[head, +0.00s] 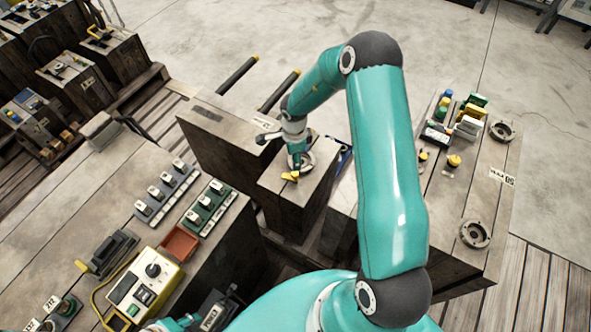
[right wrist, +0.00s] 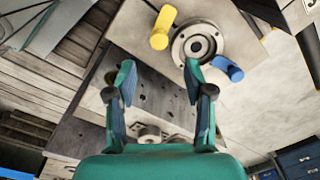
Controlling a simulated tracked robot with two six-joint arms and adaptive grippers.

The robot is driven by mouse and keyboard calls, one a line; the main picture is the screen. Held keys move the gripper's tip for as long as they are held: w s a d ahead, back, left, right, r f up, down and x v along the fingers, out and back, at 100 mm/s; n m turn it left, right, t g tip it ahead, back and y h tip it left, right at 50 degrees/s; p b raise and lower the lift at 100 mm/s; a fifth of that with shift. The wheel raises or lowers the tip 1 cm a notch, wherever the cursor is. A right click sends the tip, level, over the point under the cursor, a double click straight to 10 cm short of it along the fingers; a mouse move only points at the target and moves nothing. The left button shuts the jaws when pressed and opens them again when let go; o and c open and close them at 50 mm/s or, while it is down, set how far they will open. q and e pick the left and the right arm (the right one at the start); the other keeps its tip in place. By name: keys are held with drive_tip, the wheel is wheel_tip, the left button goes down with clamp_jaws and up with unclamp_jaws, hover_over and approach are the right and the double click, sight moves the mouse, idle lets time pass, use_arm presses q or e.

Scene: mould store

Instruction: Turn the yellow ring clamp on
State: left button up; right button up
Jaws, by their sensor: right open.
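The ring clamp is a round grey metal ring (right wrist: 199,43) on top of a wooden block, at the top of the right wrist view. A yellow handle (right wrist: 162,27) stands at its left and a blue handle (right wrist: 228,68) at its lower right. In the head view the yellow handle (head: 290,176) shows just below my right gripper (head: 299,164), which partly covers the ring. My right gripper (right wrist: 158,74) is open and empty, with its fingers apart from the handle in the wrist view. A small teal part at the head view's bottom edge may be my left gripper (head: 174,324); its fingers cannot be made out.
A bench at left carries switch rows (head: 208,208), a yellow control box (head: 145,290) and a red tray (head: 180,243). A table at right holds coloured blocks, yellow knobs (head: 454,160) and another grey ring (head: 475,233). Two dark bars (head: 238,74) jut behind the block.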

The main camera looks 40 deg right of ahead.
sight(295, 173)
wheel_tip(295, 173, down, 8)
drive_tip(key=shift+d+f, duration=0.1)
drive_tip(key=shift+f, duration=0.05)
idle(0.3)
drive_tip(key=c, duration=1)
drive_tip(key=shift+w+d, duration=0.15)
clamp_jaws()
